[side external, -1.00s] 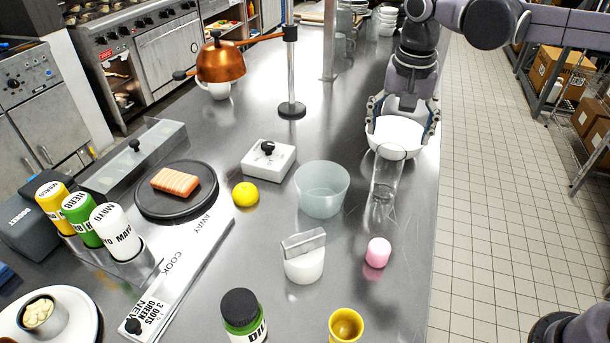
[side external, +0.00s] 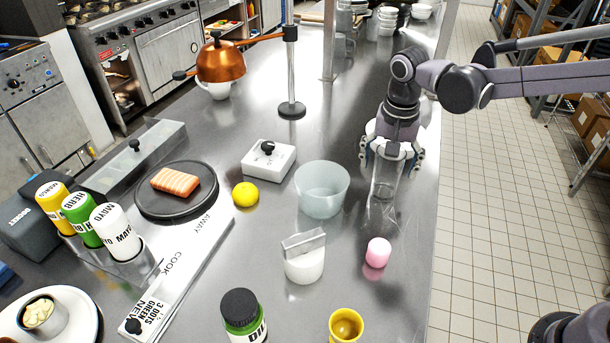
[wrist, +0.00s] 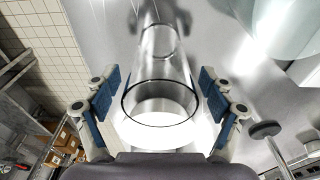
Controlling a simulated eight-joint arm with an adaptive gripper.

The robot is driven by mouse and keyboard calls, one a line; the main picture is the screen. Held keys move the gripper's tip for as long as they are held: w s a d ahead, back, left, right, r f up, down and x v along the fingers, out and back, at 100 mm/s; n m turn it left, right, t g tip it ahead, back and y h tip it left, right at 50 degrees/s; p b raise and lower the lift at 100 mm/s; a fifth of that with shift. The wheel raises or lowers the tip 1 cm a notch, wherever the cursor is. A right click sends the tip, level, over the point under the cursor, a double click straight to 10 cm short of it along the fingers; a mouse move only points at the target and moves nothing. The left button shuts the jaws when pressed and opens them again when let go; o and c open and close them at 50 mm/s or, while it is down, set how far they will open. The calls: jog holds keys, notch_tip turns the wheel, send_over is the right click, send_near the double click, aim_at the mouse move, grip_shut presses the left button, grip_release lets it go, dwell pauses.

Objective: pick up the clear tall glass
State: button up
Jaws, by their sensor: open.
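The clear tall glass (side external: 384,186) stands upright on the steel counter, right of a frosted tub. In the wrist view the glass (wrist: 166,75) shows between the two fingers, with its round rim toward the camera. My gripper (side external: 391,163) is open at the upper part of the glass, with fingers to its left and right. In the wrist view my gripper (wrist: 160,103) has blue pads that appear apart from the glass on both sides. A white bowl (side external: 372,128) is behind my gripper and mostly hidden by it.
A frosted tub (side external: 322,190) stands close left of the glass. The counter's right edge is close by. A pole stand (side external: 291,80) is farther back.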

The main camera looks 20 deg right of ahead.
jog(key=shift+f, duration=0.5)
jog(key=c, duration=1.4)
jog(key=shift+r, duration=0.2)
